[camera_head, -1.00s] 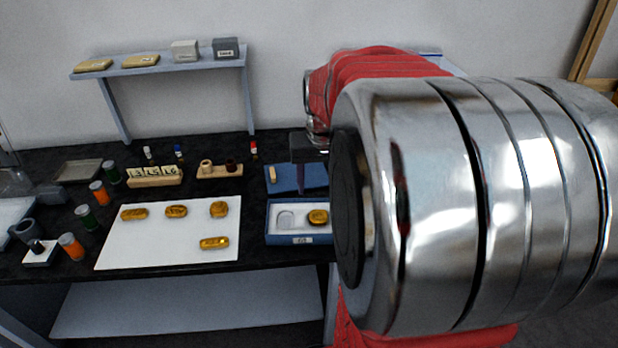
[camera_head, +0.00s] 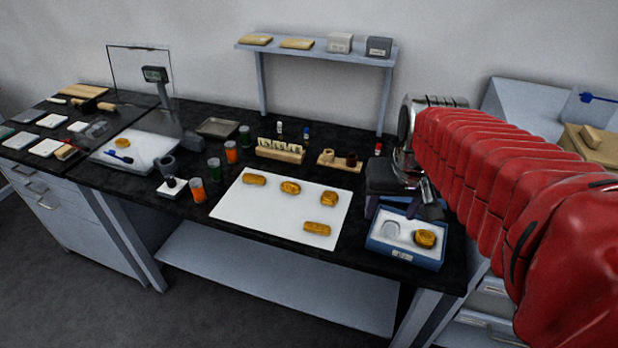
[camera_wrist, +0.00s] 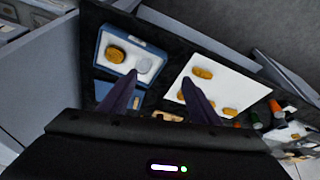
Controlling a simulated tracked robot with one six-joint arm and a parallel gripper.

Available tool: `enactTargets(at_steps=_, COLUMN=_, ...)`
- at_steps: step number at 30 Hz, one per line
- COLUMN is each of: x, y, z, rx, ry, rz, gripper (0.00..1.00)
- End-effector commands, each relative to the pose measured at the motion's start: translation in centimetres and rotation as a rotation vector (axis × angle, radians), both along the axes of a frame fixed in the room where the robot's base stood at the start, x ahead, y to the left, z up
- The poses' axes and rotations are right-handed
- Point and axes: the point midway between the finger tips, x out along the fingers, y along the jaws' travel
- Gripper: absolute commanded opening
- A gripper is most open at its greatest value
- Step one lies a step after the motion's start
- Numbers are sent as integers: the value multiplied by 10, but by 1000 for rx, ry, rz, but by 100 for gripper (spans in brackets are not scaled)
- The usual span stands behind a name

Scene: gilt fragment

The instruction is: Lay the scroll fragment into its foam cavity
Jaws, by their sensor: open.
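Several gilt fragments lie on a white sheet (camera_head: 268,222): oblong ones at left (camera_head: 254,179) and front (camera_head: 317,228), an oval one (camera_head: 290,187) and a blocky one (camera_head: 328,199). I cannot tell which is the scroll fragment. A blue box (camera_head: 405,252) with white foam stands right of the sheet. Its foam has an empty pale cavity (camera_head: 390,230) at left and a gilt piece (camera_head: 424,239) at right. The wrist view shows the cavity (camera_wrist: 144,65) and gilt piece (camera_wrist: 116,55). My gripper (camera_head: 394,208) is open and empty, above the box's back side.
A wooden rack with lettered blocks (camera_head: 280,152) and a small wooden holder (camera_head: 338,162) stand behind the sheet. Orange and green jars (camera_head: 198,189) line its left side. A scale (camera_head: 135,153) stands further left.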

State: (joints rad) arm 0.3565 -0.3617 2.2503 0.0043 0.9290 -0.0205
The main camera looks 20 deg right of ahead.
Motion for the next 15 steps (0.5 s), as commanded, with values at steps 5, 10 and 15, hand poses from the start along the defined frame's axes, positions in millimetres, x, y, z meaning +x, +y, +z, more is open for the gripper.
enactTargets(at_steps=5, x=-19, y=50, z=7, rx=-16, ry=-55, rz=116, gripper=57)
enactTargets(at_steps=10, x=-41, y=90, z=9, rx=-25, ry=-107, rz=221, gripper=57)
enactTargets(at_steps=15, x=-61, y=119, z=6, rx=-26, ry=-151, rz=305, gripper=57)
